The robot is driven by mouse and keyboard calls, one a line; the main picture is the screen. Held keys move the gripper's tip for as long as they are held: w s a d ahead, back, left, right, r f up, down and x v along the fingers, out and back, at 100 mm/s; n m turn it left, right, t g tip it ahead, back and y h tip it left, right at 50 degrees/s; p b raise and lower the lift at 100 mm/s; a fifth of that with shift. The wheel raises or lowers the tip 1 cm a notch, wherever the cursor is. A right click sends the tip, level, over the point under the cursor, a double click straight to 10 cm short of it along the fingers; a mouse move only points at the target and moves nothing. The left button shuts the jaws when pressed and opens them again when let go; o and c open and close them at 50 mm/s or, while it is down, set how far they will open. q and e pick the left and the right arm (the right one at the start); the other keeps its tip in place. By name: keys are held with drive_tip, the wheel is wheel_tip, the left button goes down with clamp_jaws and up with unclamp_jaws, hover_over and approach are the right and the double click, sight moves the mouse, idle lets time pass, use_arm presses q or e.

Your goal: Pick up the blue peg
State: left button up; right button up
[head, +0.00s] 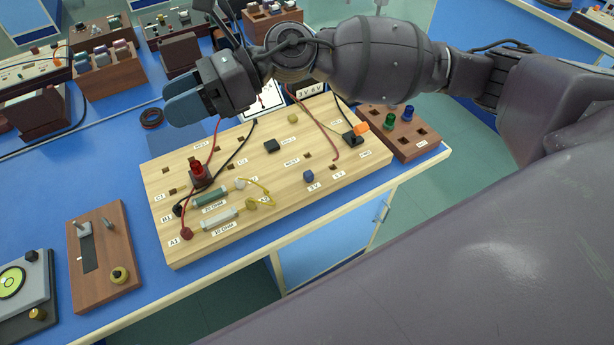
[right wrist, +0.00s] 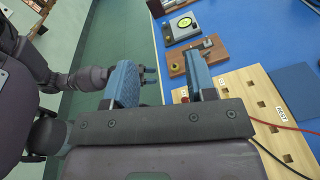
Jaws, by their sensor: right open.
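A blue peg (head: 408,113) stands upright in the brown rack (head: 424,138) at the right of the bench in the head view. A green peg (head: 388,122) stands just left of it. A small blue block (head: 308,176) sits on the pale wooden board (head: 370,178), by a 3 V label. My right gripper (head: 178,105) is above the board's back left, well left of the rack, open and empty. Its spread fingers also show in the right wrist view (right wrist: 162,80). My left gripper (right wrist: 149,76) appears small there, partly hidden behind a finger. The blue peg does not show there.
The board carries a red plug (head: 198,173), resistors, and red, black and yellow leads; some leads rise below my right arm. A wooden switch block (head: 105,262) stands left. Trays and instruments line the bench's back. The bench's front edge runs close to the board.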

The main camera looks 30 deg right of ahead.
drive_tip(key=s+d+f+n+g+h, duration=0.1)
drive_tip(key=d+f+n+h, duration=0.65)
drive_tip(key=f+n, duration=0.2)
drive_tip(key=n+h, duration=0.9)
drive_tip(key=n, duration=0.3)
hover_over(308, 172)
wheel_tip(308, 172, down, 6)
drive_tip(key=f, duration=0.3)
drive_tip(key=f+b, duration=0.1)
drive_tip(key=f, duration=0.1)
drive_tip(key=shift+a+f, duration=0.1)
drive_tip(key=shift+a, duration=0.3)
drive_tip(key=shift+d+f, duration=0.2)
drive_tip(key=shift+f, duration=1.2)
drive_tip(key=shift+d+f, duration=0.15)
drive_tip(key=shift+f, duration=1.25)
clamp_jaws()
